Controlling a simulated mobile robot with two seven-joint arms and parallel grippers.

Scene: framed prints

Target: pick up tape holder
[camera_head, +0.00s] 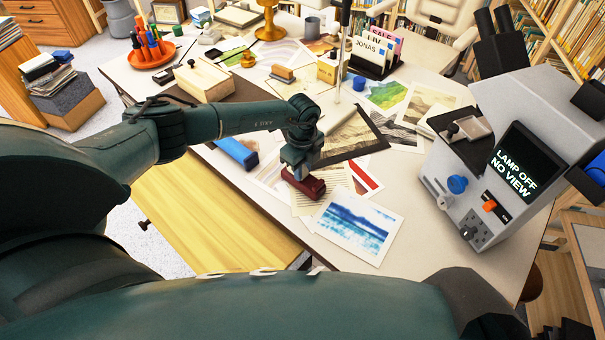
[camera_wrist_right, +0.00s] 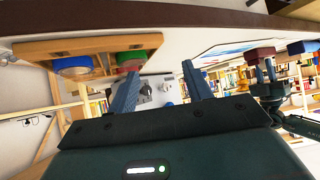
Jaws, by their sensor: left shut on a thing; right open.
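A dark red block-shaped thing (camera_head: 304,183) is at the front part of the desk, between the prints. My left gripper (camera_head: 301,176) is shut on it from above; its fingertips are mostly hidden. The thing also shows at the right of the right wrist view (camera_wrist_right: 259,54). My right gripper (camera_wrist_right: 160,88) is open and empty; it is not seen in the head view. A wooden piece with a blue and a green round part (camera_wrist_right: 98,45) is close to one of its fingers. I cannot tell for certain which thing is the tape holder.
A blue block-shaped thing (camera_head: 237,152) lies left of my left gripper. A seascape print (camera_head: 357,226) lies in front of it, with a striped sheet beside. A grey viewer device (camera_head: 520,150) stands at right. A wooden box (camera_head: 204,80) and a card rack (camera_head: 370,62) stand farther back.

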